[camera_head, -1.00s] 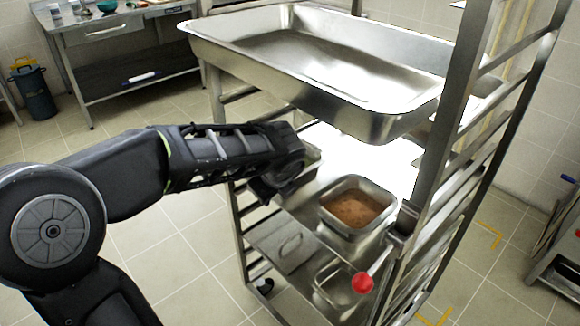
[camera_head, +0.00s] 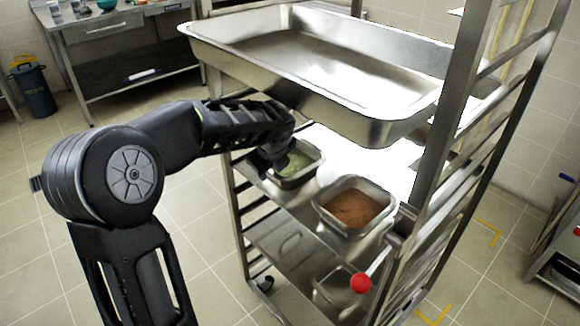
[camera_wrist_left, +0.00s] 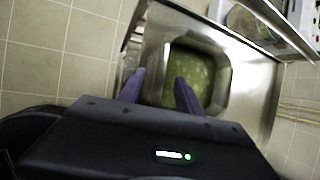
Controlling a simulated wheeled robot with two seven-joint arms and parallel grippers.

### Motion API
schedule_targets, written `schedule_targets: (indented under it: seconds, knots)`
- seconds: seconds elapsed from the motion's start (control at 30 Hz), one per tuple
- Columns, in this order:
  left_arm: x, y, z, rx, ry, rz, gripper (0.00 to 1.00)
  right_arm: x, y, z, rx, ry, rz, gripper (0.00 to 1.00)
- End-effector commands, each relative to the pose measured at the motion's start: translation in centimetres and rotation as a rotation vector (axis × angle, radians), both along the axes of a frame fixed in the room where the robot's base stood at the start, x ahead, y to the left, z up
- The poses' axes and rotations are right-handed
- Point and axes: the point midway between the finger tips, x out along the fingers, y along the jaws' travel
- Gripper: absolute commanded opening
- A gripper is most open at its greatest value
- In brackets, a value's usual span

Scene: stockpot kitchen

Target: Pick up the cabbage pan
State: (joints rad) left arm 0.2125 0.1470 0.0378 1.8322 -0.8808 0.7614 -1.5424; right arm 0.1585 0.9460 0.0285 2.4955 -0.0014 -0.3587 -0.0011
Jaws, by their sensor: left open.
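The cabbage pan (camera_head: 300,180), a small steel pan with pale green contents, sits on the rack's middle shelf, partly hidden by my left gripper. My left gripper (camera_head: 274,158) is open at the pan's left side in the head view. In the left wrist view its two purplish fingers (camera_wrist_left: 158,92) are spread over the left edge of the cabbage pan (camera_wrist_left: 226,88), one towards the outside and one over the green contents. I cannot tell whether they touch it. My right gripper is not in view.
A second steel pan with brown contents (camera_head: 352,208) stands to the right on the same shelf. A large empty steel tray (camera_head: 375,130) lies on the level above, close over my left arm. The rack's upright post (camera_head: 450,120) and a red knob (camera_head: 361,284) are at the right.

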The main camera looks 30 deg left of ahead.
Motion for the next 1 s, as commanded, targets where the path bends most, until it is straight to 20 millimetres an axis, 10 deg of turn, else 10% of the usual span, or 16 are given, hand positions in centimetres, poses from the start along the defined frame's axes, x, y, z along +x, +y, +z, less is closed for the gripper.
schedule_targets:
  seconds: [0.3, 1.0]
  knots:
    - [1.6, 1.4, -3.8, -0.001, 0.001, 0.000, 0.42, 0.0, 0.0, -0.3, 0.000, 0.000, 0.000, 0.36]
    - [1.6, 1.4, -3.8, -0.001, 0.001, 0.000, 0.42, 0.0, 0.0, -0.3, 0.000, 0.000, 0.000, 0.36]
